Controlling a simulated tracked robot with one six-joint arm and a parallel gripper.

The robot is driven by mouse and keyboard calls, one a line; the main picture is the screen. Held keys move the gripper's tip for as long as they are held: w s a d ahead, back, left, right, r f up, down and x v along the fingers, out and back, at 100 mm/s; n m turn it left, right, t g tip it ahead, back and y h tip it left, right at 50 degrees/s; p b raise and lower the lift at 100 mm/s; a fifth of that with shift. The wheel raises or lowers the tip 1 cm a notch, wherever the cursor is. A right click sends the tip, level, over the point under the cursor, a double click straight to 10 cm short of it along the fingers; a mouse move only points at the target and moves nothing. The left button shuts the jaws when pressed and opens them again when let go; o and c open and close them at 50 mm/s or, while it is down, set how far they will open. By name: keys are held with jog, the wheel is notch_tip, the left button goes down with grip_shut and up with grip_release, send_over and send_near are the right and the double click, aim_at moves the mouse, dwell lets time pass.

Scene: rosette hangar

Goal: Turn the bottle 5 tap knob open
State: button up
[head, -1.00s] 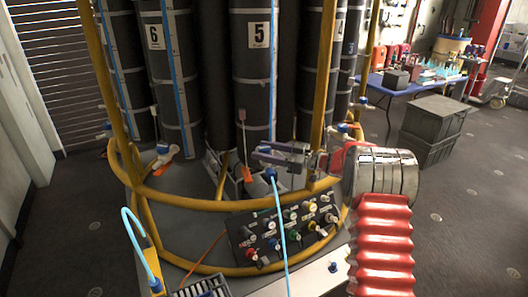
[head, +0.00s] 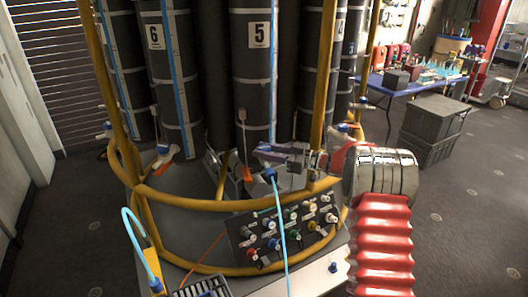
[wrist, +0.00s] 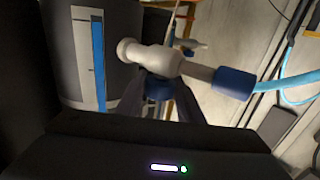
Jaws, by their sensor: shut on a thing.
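Bottle 5 (head: 254,90) is a tall dark grey cylinder with a white label marked 5, standing inside a yellow rail frame. My gripper (head: 268,158) reaches in from the right, low in front of this bottle. In the wrist view, my gripper (wrist: 160,98) has its two dark fingers on either side of a blue knob (wrist: 158,88) and is shut on it. The knob sits below a white tap body (wrist: 150,58). A blue fitting (wrist: 234,82) on the tap joins a light blue tube (wrist: 284,82). The finger contact is dark and partly hidden.
The yellow rail (head: 205,205) curves around the bottles, with an upright post (head: 322,90) close to my gripper. Bottle 6 (head: 175,90) stands to the left. A panel of coloured knobs (head: 285,232) lies below. A blue table (head: 395,88) and grey crates (head: 432,130) stand at right.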

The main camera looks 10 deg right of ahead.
aim_at(265, 147)
jog(key=shift+n+g, duration=0.3)
jog(key=shift+g, duration=0.1)
jog(key=shift+n+g+y, duration=0.5)
jog(key=shift+g+y, duration=0.1)
jog(key=shift+g, duration=0.1)
jog(key=shift+r+n+g+y, duration=0.1)
jog(key=shift+n+g+y, duration=0.3)
jog(key=shift+n+g, duration=0.6)
jog(key=o, duration=1.1)
jog(key=shift+c, duration=0.2)
notch_tip(265, 147, up, 10)
jog(key=shift+f, duration=0.1)
jog(key=shift+m, duration=0.3)
